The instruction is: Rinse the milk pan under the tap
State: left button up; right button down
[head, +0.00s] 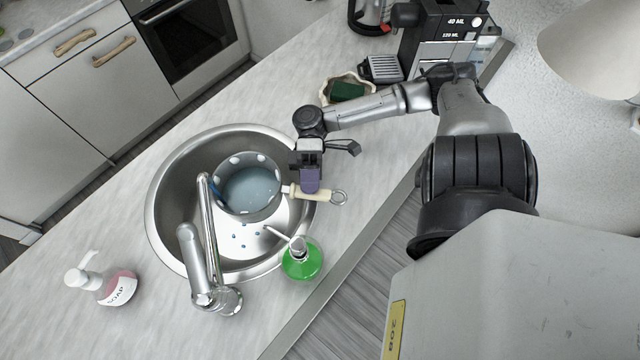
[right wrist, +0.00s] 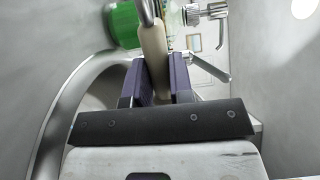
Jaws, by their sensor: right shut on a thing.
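The milk pan (head: 250,188) is over the round sink (head: 163,245) in the head view, with greyish-blue liquid inside and pale dots on its side. Its cream handle (head: 318,195) points right. My right gripper (head: 310,185) is shut on this handle; the right wrist view shows the handle (right wrist: 154,50) between the purple fingers. The chrome tap (head: 208,225) rises at the sink's near-left side, its spout end at the pan's left edge. A bluish patch shows beside the spout end; I cannot tell if it is running water. My left gripper is not in view.
A green bottle (head: 302,262) stands at the sink's right rim, its nozzle towards the basin. A soap bottle (head: 108,285) stands left of the tap. A shell-like dish (head: 348,88) with a green sponge and a coffee machine (head: 440,40) are further back.

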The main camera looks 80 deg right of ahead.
aim_at(294, 194)
jog(key=shift+w+a+f+b, duration=0.2)
jog(key=shift+w+a+b, duration=0.05)
jog(key=shift+w+b, duration=0.1)
jog(key=shift+w+a+b, duration=0.6)
jog(key=shift+w+a, duration=0.25)
jog(key=shift+w, duration=0.2)
jog(key=shift+w+a, duration=0.7)
jog(key=shift+w, duration=0.15)
jog(key=shift+b, duration=0.3)
jog(key=shift+w, duration=0.15)
